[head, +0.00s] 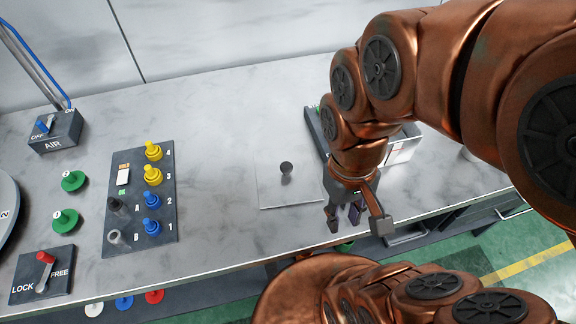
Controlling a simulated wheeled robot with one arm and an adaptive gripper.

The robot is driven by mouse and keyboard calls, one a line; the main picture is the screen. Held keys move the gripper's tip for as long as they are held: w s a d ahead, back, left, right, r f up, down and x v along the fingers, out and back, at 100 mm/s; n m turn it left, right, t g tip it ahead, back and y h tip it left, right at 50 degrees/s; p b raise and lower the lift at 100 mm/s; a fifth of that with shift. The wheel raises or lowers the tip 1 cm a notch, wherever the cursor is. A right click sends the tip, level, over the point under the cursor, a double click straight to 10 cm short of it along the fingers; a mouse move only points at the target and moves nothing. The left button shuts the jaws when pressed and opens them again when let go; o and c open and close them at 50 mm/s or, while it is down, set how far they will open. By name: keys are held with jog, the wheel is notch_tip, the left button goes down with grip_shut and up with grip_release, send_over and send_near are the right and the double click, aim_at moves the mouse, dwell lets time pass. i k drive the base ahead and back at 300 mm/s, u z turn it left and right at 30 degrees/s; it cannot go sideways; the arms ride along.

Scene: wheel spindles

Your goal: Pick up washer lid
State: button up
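A flat, pale square plate (270,196) with a dark round knob (286,168) lies on the marbled worktop near its front edge; it looks like the washer lid. My gripper (344,222) hangs to the right of the plate, near the front edge of the worktop, with its fingers pointing down. Its two dark fingers are apart with nothing visible between them. The gripper does not appear to touch the plate or knob.
A pale box (402,148) stands behind my arm, partly hidden. A dark panel (166,218) with yellow and blue knobs lies to the left. A LOCK/FREE switch box (24,290) and AIR switch box (66,136) are farther left. The worktop behind the plate is clear.

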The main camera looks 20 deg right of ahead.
aim_at(286, 175)
jog(key=k, duration=0.5)
jog(key=z, duration=2.4)
jog(key=k, duration=1.75)
jog(key=u, duration=2.35)
jog(key=i, duration=0.5)
